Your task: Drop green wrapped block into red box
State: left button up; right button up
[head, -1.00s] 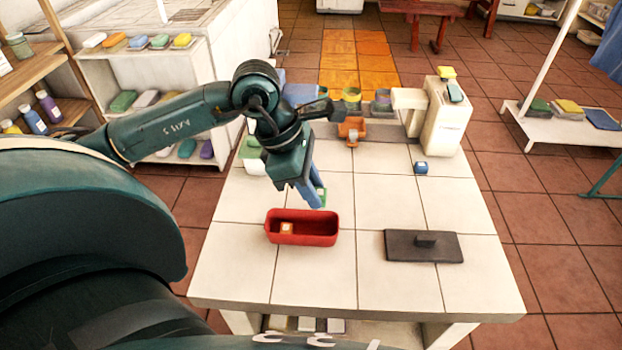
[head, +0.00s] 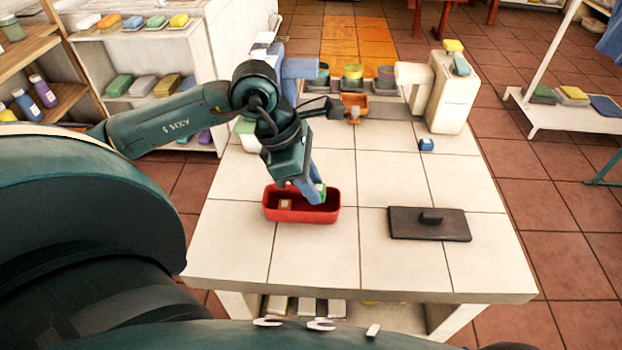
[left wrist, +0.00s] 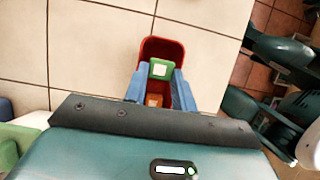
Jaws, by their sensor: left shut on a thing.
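The red box (head: 275,212) stands on the white tiled table and holds a small orange wrapped block (head: 285,204) at its left end. My left gripper (head: 316,194) is over the right part of the box, its blue fingers reaching down to about the rim. It is shut on the green wrapped block (left wrist: 160,69), which has a white patch on top. In the left wrist view the block sits between the fingers, over the red box (left wrist: 175,47), with the orange block (left wrist: 154,100) nearer the wrist. Whether the green block touches the box is unclear. My right gripper is not in view.
A dark flat plate with a handle (head: 430,225) lies right of the box. A small blue object (head: 426,145) and a cream dispenser (head: 452,92) are behind it. An orange item (head: 355,108) and several pots stand at the back. The table's front is clear.

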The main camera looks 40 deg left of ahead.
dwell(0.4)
pick_arm(q)
jog(key=o, duration=1)
jog(key=v, duration=1.3)
jog(key=shift+s, duration=0.15)
